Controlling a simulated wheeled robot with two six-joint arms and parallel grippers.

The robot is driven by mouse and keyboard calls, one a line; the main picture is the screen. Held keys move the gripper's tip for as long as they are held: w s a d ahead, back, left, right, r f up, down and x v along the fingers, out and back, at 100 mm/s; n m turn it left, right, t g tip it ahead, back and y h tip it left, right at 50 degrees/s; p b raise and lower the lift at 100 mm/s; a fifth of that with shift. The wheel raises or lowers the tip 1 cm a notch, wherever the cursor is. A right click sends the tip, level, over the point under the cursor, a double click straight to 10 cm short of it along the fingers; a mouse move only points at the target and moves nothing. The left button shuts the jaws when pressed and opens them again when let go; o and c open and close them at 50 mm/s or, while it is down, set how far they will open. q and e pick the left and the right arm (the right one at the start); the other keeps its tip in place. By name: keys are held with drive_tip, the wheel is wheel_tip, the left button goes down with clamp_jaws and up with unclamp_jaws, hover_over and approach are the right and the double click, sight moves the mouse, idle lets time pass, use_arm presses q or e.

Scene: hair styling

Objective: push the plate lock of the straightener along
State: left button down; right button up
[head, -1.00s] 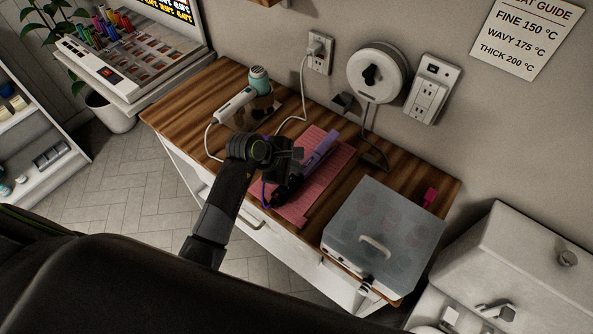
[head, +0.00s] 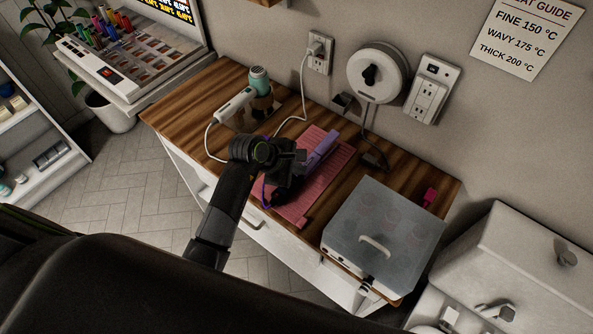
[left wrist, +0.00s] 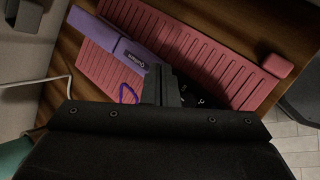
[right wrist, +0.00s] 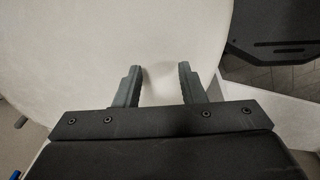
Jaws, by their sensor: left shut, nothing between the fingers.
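The purple straightener (head: 321,150) lies on a pink ribbed mat (head: 297,213) on the wooden counter. In the left wrist view the straightener (left wrist: 112,40) runs from upper left to the fingers, with a dark section marked with small print beyond them. My left gripper (head: 300,156) is over the straightener's middle; its fingers (left wrist: 160,70) are shut together with nothing between them. I cannot tell whether they touch the straightener. The plate lock is not clearly visible. My right gripper (right wrist: 156,72) is open and empty, away from the straightener, in front of a pale surface.
A grey translucent lidded box (head: 385,225) stands right of the mat. A white tool and a teal-topped bottle (head: 259,79) are at the back left. A pink item (head: 430,196) lies behind the box.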

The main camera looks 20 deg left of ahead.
use_arm(q)
drive_tip(key=shift+r, duration=0.25)
use_arm(e)
drive_tip(key=shift+r, duration=0.2)
use_arm(q)
drive_tip(key=shift+r+p, duration=0.15)
drive_tip(key=shift+p, duration=0.2)
use_arm(e)
drive_tip(key=shift+r, duration=0.15)
use_arm(q)
drive_tip(key=shift+a, duration=0.1)
idle(0.4)
drive_tip(key=shift+w+a+f+b, duration=0.25)
drive_tip(key=shift+a+b, duration=0.15)
drive_tip(key=shift+a, duration=0.15)
use_arm(e)
drive_tip(key=shift+f, duration=0.4)
use_arm(q)
drive_tip(key=shift+f, duration=0.2)
use_arm(e)
drive_tip(key=shift+f, duration=0.2)
